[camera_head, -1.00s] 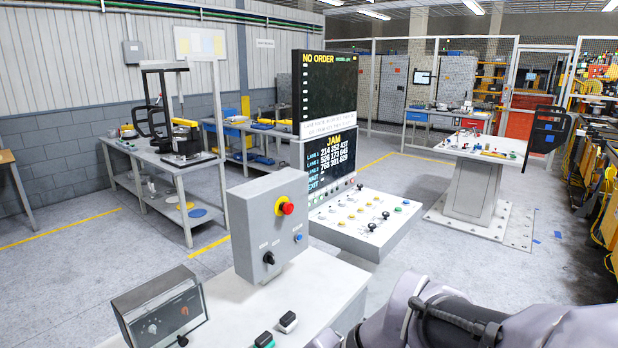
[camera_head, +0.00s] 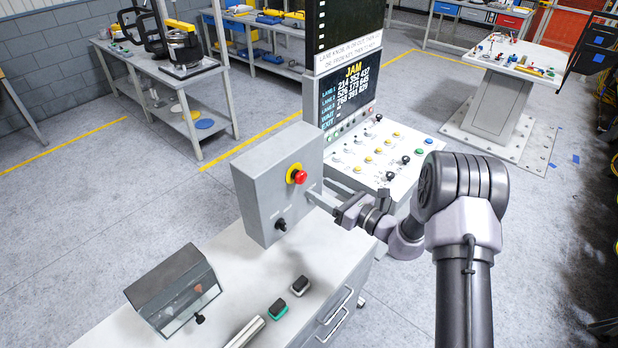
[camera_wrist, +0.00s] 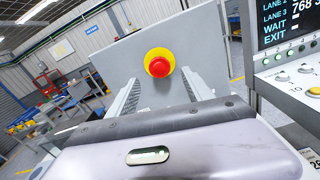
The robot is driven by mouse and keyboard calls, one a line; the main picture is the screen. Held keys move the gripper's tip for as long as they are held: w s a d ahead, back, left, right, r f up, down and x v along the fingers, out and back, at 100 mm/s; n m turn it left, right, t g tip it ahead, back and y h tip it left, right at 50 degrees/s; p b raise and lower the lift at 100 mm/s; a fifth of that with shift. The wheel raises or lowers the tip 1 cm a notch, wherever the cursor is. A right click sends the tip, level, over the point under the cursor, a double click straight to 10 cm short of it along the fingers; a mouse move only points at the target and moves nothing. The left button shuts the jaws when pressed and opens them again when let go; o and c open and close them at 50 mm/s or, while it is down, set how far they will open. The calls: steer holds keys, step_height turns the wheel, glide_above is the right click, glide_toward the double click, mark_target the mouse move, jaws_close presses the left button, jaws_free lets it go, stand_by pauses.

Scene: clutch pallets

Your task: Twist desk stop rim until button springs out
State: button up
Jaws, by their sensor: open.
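The desk stop is a red mushroom button (camera_head: 301,177) with a yellow rim (camera_head: 291,172), on the front of a grey box (camera_head: 262,200) standing on the desk. In the wrist view the red button (camera_wrist: 159,67) and yellow rim (camera_wrist: 160,53) face me. My gripper (camera_head: 316,197) is to the right of the button in the head view, close to the box. In the wrist view my gripper (camera_wrist: 160,90) is open, one finger on each side of the button, with gaps between. I cannot tell how far the button stands out.
A black knob (camera_head: 281,224) is below the button on the same box. A control console (camera_head: 375,160) with knobs and a JAM screen (camera_head: 347,97) stands behind my arm. On the desk are a slant-topped meter box (camera_head: 172,288) and two small switches (camera_head: 300,285).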

mark_target(303, 178)
steer(key=x, duration=0.4)
steer(key=shift+w+a+r, duration=0.1)
steer(key=shift+w+a, duration=0.05)
steer(key=shift+a, duration=0.2)
steer(key=shift+w+a, duration=0.25)
steer(key=shift+w, duration=0.1)
jaws_close()
